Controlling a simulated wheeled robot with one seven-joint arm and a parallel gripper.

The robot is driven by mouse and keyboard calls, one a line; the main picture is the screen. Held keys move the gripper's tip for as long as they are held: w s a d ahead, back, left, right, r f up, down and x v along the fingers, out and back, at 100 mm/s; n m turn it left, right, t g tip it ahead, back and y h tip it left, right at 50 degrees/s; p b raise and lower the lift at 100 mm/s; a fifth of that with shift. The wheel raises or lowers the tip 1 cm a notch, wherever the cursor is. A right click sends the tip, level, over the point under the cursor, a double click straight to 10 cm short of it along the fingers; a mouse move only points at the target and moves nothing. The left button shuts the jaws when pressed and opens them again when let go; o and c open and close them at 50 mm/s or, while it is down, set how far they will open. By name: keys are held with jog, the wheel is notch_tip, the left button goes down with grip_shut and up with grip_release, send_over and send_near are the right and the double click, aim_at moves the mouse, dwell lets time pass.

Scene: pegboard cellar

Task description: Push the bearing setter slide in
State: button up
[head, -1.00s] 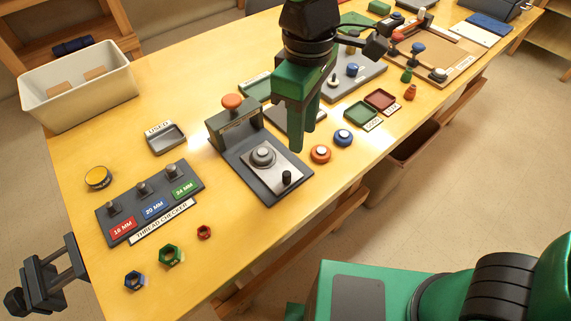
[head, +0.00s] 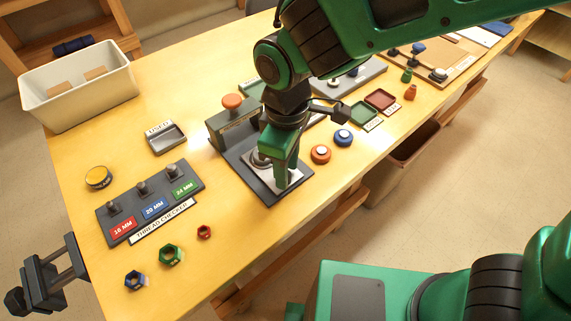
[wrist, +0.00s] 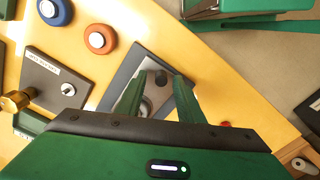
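The bearing setter has a dark base plate (head: 262,192) and an upright frame with an orange knob (head: 232,101). Its silver slide (head: 295,175) lies on the front part of the base, outside the frame, with a round grey seat on it. My gripper (head: 283,186) is pointing down over the slide and hides the slide's small black handle in the head view. In the wrist view, my gripper (wrist: 158,76) is open, with the black handle (wrist: 161,78) showing between its fingertips, apart from both. The height of the tips over the slide is hard to tell.
An orange ring (head: 320,154) and a blue ring (head: 343,137) lie right of the setter. The thread checker (head: 150,205) and several nuts are at left. A grey tray (head: 167,138) stands behind it. The table's front edge is close.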

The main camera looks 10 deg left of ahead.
jog(key=shift+f, duration=0.25)
grip_shut()
jog(key=w+a, duration=0.3)
jog(key=a, duration=0.1)
jog(key=w+a, duration=0.4)
jog(key=shift+w+a+r, duration=0.15)
jog(key=shift+w, duration=0.1)
grip_release()
jog(key=shift+w, duration=0.1)
jog(key=shift+s, duration=0.2)
notch_tip(320, 180, up, 11)
jog(key=shift+f, duration=0.2)
